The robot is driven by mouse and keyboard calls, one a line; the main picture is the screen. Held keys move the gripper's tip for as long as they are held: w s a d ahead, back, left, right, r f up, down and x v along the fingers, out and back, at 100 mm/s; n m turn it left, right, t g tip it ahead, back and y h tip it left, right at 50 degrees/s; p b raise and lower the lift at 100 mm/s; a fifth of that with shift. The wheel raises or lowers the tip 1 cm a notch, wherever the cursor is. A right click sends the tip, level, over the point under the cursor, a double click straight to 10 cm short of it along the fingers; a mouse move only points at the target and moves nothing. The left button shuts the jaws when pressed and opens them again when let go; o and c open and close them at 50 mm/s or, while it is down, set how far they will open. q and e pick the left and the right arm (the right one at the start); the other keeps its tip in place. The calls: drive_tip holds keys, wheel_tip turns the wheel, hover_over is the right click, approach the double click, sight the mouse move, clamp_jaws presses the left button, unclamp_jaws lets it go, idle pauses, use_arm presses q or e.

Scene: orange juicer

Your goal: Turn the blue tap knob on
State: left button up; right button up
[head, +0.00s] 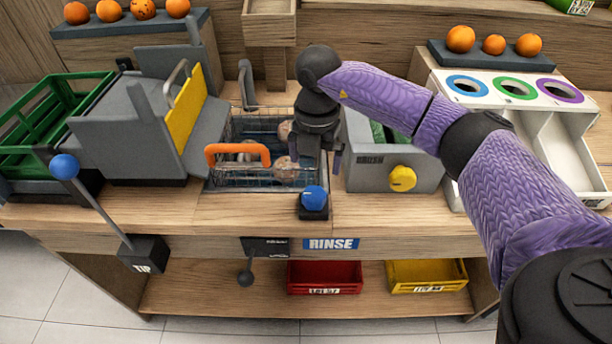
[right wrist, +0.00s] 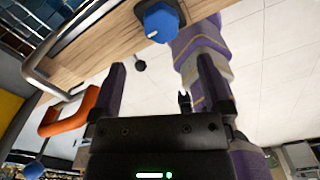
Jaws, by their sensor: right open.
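The blue tap knob (head: 313,197) sits on a dark base at the counter's front edge, just above the RINSE label. It also shows at the top of the right wrist view (right wrist: 160,22), with a small white mark on its face. My right gripper (head: 318,158) is open and empty, pointing down just behind and above the knob in the head view. In the right wrist view its two fingers (right wrist: 161,68) stand apart with the knob beyond their tips, not between them. My left gripper is not in view.
A wire basket (head: 222,180) with an orange handle (head: 238,150) stands left of the knob. A grey box with a yellow knob (head: 403,178) stands to the right. A blue-balled lever (head: 64,166) rises at the left. Red (head: 324,278) and yellow (head: 428,276) bins sit below.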

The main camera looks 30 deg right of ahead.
sight(314, 193)
wheel_tip(314, 193, down, 9)
drive_tip(key=shift+s+a+b, duration=0.1)
drive_tip(key=shift+s+b, duration=0.05)
drive_tip(key=shift+b, duration=1.1)
drive_tip(key=shift+f, duration=0.35)
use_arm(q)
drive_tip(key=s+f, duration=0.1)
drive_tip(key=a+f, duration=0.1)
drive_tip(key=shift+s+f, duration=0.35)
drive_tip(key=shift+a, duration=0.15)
use_arm(e)
drive_tip(key=c, duration=1.2)
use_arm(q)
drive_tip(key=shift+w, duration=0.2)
use_arm(e)
drive_tip(key=shift+o, duration=0.2)
